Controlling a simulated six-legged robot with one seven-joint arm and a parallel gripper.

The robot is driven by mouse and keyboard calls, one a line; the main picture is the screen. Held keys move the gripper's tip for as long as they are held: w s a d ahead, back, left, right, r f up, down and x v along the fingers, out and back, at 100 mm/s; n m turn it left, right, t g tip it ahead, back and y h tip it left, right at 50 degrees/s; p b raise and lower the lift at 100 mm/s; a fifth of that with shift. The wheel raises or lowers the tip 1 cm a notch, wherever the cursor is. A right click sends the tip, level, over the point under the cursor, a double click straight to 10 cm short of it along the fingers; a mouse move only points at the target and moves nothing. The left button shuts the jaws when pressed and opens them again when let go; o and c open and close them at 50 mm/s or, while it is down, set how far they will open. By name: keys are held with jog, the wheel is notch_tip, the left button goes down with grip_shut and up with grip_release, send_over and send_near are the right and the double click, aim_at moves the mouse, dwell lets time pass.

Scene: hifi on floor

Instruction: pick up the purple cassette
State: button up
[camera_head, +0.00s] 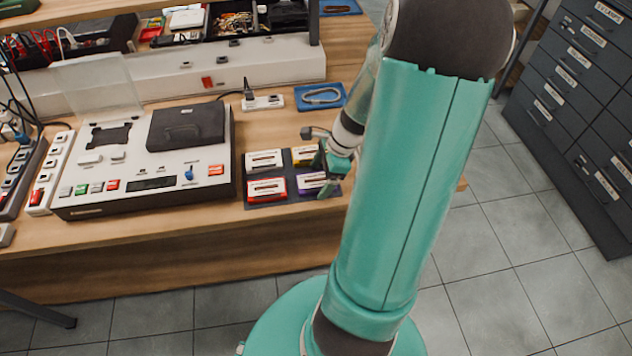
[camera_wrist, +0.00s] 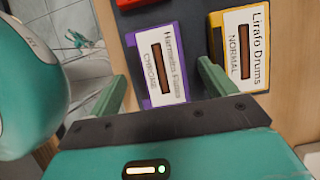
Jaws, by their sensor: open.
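The purple cassette (camera_head: 308,183) lies on a dark mat at the right end of the wooden bench, partly hidden by my gripper (camera_head: 328,174) in the head view. In the wrist view the purple cassette (camera_wrist: 160,66), with a white label reading "CHROME", shows between the two green fingers of my gripper (camera_wrist: 163,72). The fingers are apart, one on each side of it in the picture, with nothing held. Whether they are down at its level I cannot tell.
A yellow cassette (camera_wrist: 245,48) lies close beside the right finger. A red cassette (camera_head: 267,190) and a white-labelled one (camera_head: 264,160) share the dark mat (camera_head: 252,203). A cassette deck (camera_head: 140,185) stands to the left. A blue tray (camera_head: 320,97) lies behind.

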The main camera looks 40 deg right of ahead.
jog(key=shift+a+f, duration=0.1)
jog(key=shift+f, duration=0.15)
jog(key=c, duration=1.1)
jog(key=shift+r, duration=0.1)
